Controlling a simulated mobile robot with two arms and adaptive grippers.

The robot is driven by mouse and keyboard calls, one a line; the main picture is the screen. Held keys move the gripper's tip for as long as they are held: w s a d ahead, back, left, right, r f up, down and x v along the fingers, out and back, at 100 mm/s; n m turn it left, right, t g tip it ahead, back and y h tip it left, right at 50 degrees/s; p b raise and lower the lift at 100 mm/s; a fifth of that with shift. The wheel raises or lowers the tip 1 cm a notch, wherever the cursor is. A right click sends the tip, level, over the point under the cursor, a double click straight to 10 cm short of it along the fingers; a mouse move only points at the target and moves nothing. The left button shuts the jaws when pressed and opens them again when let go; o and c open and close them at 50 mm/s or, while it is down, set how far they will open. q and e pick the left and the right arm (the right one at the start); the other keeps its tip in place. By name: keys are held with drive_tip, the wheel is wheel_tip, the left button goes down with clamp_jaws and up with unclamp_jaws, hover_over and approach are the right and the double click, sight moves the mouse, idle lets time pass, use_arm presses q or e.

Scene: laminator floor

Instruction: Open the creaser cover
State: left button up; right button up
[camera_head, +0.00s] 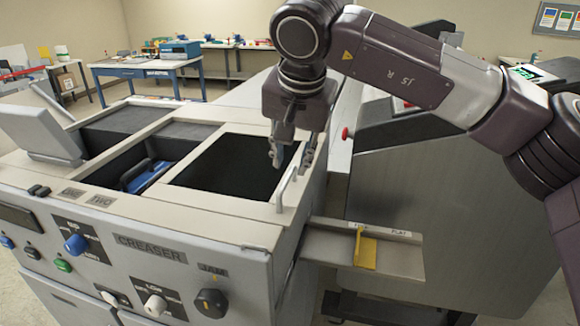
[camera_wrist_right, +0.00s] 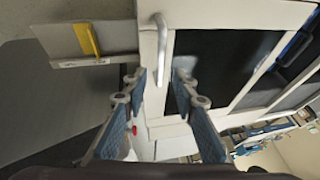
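The creaser (camera_head: 150,240) is a pale machine with a labelled front panel. Its cover (camera_head: 225,165) appears as a dark panel in a pale frame, lying flat on the right of the top. A whitish bar handle (camera_head: 287,186) stands at the cover's right edge. My right gripper (camera_head: 291,158) points down just above and behind the handle, fingers apart. In the right wrist view the handle (camera_wrist_right: 162,40) lies just ahead of the gap between the open fingertips (camera_wrist_right: 158,74), with nothing visibly held. My left gripper is in neither view.
A side tray with a yellow stop (camera_head: 365,250) juts out right of the creaser. A grey machine with a red knob (camera_head: 346,133) stands close on the right. A compartment left of the cover holds a blue part (camera_head: 140,178). A workbench (camera_head: 148,64) stands behind.

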drive_tip(key=v, duration=0.8)
drive_tip(key=shift+s+r, duration=0.2)
drive_tip(key=shift+r, duration=0.15)
